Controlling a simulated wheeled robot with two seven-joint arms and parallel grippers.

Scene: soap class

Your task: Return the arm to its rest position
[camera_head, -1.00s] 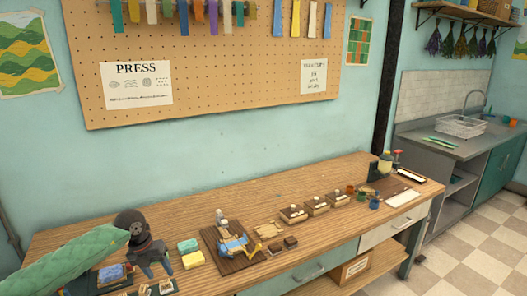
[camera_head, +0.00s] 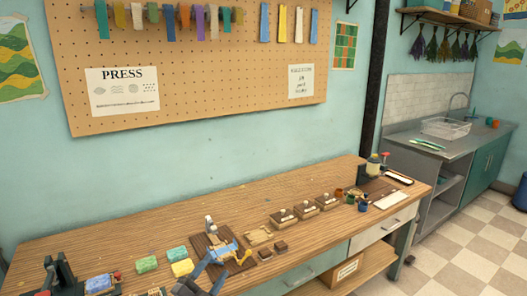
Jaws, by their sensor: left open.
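My left gripper (camera_head: 202,284) shows at the bottom edge of the head view, in front of the table's near edge. Its dark blue-grey fingers stand apart with nothing seen between them. Most of my left arm is outside the picture. The gripper is just below a dark wooden board (camera_head: 208,245) with a blue and yellow item (camera_head: 220,252) on it. I cannot tell how far above the table it is. My right gripper is not in view.
The wooden table (camera_head: 130,235) holds a green block (camera_head: 146,264), a yellow block (camera_head: 182,267), a blue block (camera_head: 98,284) and a dark stand (camera_head: 60,275) on the left. Several wooden stamps (camera_head: 305,207) sit further right. A pegboard (camera_head: 200,70) hangs behind.

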